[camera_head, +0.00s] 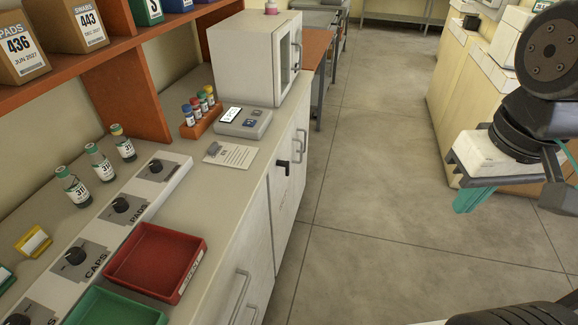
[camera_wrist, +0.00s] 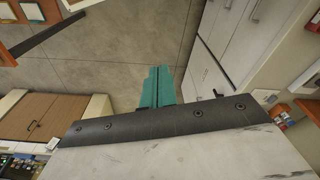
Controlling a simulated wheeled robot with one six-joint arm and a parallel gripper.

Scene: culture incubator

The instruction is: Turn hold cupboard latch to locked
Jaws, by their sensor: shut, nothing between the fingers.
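The cupboard latch (camera_head: 283,165) is a small black lever on a white cupboard door (camera_head: 283,195) under the counter in the head view. Its lever appears to lie roughly sideways, and the markings near it are too small to read. It also shows as a small dark piece in the wrist view (camera_wrist: 218,93). My gripper (camera_head: 468,201) is at the right of the head view, over open floor and well apart from the latch. Its teal fingers (camera_wrist: 157,90) are shut and empty in the wrist view.
A white incubator box (camera_head: 250,60) stands on the counter. A red tray (camera_head: 155,262) and green tray (camera_head: 115,308) sit near the counter's front edge. Door handles (camera_head: 301,146) stick out near the latch. The grey floor (camera_head: 370,230) between counter and gripper is clear.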

